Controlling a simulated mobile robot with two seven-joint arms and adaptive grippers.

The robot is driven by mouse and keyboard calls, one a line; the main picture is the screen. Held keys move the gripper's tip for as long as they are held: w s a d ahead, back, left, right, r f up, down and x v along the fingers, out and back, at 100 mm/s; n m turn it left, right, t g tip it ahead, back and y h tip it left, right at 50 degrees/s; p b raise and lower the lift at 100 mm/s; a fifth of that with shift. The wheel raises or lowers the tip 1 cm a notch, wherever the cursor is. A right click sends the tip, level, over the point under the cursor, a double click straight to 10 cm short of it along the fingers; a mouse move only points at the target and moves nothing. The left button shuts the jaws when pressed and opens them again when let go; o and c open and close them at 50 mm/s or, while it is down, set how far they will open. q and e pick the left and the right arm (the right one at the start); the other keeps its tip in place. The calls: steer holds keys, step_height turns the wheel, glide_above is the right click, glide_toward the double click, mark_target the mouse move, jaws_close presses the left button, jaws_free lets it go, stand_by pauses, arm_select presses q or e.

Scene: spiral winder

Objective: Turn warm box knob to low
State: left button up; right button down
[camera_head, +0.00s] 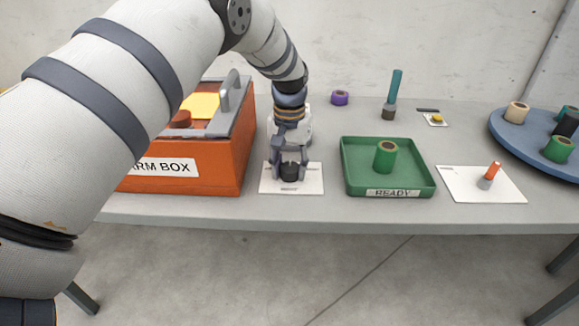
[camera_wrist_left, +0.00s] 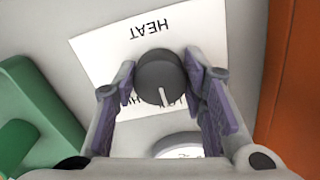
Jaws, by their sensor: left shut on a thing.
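The dark grey round knob (camera_wrist_left: 158,72) stands on a white card (camera_wrist_left: 97,68) printed HEAT. Its white pointer line points toward the bottom of the left wrist view, slightly right. Lettering by that side of the knob is mostly hidden by the fingers. The box's label is partly hidden by my arm. My right gripper is not in view.
A green READY tray (camera_head: 352,180) with a green spool (camera_head: 385,157) stands right of the card. A purple spool (camera_head: 340,97) lies behind.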

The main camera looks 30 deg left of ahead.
mark_target(290, 168)
arm_select(q)
steer(key=o, duration=1.2)
steer(key=shift+c, duration=0.2)
step_height(290, 168, up, 12)
